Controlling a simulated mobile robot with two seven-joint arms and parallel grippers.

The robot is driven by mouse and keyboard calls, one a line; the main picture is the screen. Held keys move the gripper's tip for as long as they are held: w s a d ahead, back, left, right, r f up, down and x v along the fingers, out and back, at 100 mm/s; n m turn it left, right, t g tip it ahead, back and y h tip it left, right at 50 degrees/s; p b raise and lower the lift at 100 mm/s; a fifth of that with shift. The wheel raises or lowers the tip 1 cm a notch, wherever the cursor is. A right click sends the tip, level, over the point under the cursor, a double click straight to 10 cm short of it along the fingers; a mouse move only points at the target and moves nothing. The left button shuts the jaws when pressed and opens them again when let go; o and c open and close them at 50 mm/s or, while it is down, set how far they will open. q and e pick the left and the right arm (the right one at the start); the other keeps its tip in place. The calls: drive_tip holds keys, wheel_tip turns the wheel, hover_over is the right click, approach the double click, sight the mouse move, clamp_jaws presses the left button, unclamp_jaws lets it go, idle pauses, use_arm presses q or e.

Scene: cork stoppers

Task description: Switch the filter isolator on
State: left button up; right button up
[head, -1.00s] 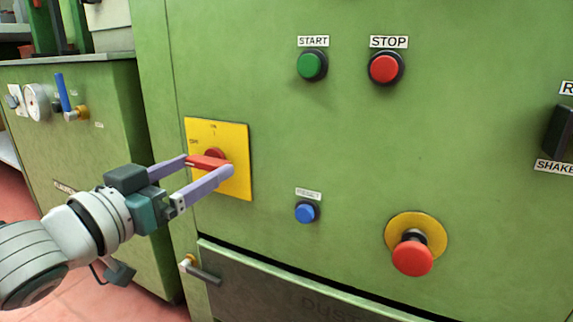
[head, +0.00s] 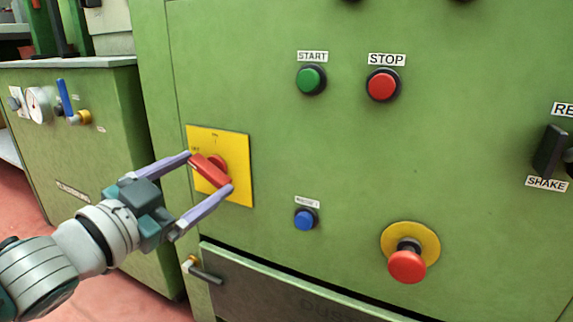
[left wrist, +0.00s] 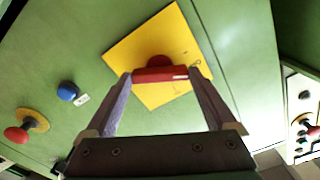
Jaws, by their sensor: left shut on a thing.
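The filter isolator is a yellow square plate (head: 237,150) with a red rotary handle (head: 210,171) on the green cabinet front. Small marks stand at the plate's top and upper left; the left one seems to read OFF. The handle slants from upper left to lower right, its upper-left end near that mark. My left gripper (head: 209,172) is shut on the handle, one finger at each end. In the left wrist view the handle (left wrist: 160,75) spans between the two fingertips, with the yellow plate (left wrist: 150,40) behind it. My right gripper is out of view.
A green START button (head: 311,79), a red STOP button (head: 383,84), a blue button (head: 304,219) and a red mushroom button (head: 407,266) are on the panel. A black selector (head: 550,151) is at the right. A dark drawer front (head: 290,285) with a latch lies below.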

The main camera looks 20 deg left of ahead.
use_arm(q)
drive_tip(key=m, duration=0.3)
drive_tip(key=shift+p, duration=0.3)
drive_tip(key=m, duration=0.3)
drive_tip(key=shift+m, duration=0.3)
drive_tip(key=m, duration=0.5)
drive_tip(key=shift+m, duration=0.4)
drive_tip(key=o, duration=1.1)
drive_tip(key=shift+c, duration=0.2)
